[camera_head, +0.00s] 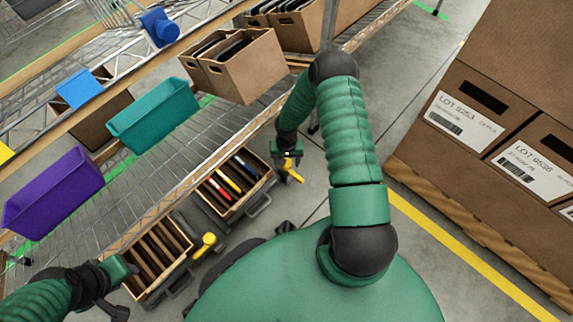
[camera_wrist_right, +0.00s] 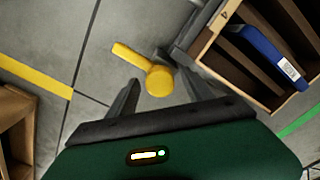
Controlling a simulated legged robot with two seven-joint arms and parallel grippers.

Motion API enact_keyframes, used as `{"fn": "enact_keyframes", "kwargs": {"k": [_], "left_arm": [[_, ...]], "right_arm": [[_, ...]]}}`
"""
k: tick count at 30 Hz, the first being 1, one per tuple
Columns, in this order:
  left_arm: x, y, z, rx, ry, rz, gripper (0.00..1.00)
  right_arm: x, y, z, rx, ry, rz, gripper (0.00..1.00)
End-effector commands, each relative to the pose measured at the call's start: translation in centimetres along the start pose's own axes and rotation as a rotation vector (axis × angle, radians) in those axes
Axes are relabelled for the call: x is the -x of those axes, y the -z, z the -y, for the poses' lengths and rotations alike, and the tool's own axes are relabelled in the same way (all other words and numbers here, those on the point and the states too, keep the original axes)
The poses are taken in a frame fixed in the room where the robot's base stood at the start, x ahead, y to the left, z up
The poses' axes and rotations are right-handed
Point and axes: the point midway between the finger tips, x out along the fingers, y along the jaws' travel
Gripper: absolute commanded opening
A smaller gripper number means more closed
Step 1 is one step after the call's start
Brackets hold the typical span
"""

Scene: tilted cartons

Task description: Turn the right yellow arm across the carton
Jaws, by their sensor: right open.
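The right yellow arm (camera_head: 291,171) sits beside the near-right end of the right carton (camera_head: 236,184) in the head view and points away from it. In the right wrist view the yellow arm (camera_wrist_right: 158,80) has a round hub between my fingers and a bar toward the upper left. My right gripper (camera_wrist_right: 158,92) is open around the hub, with a gap on both sides. The wooden-walled carton (camera_wrist_right: 213,57) holds a blue item. My left gripper (camera_head: 116,296) is at the lower left near the left carton (camera_head: 145,283); its fingers are unclear.
Another yellow arm (camera_head: 206,243) sits beside the left carton. A wire rack (camera_head: 150,165) with bins runs above the cartons. Large labelled boxes (camera_head: 470,120) stand on a pallet at the right. Floor is clear between the pallet and my right arm.

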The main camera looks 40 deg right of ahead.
Motion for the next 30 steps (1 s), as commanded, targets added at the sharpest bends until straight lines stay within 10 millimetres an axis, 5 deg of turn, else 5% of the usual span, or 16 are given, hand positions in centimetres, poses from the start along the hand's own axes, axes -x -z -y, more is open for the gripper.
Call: {"fn": "enact_keyframes", "kwargs": {"k": [7, 20, 30], "left_arm": [[0.05, 0.03, 0.0, 0.0, 0.0, 0.0, 0.36], [0.05, 0.02, 0.0, 0.0, 0.0, 0.0, 0.36], [0.05, 0.02, 0.0, 0.0, 0.0, 0.0, 0.36]], "right_arm": [[0.03, 0.01, 0.01, 0.0, 0.0, 0.0, 0.57], [0.03, 0.0, 0.01, 0.001, 0.0, 0.0, 0.01], [0.03, 0.0, 0.02, 0.001, 0.0, 0.0, 0.0]]}}
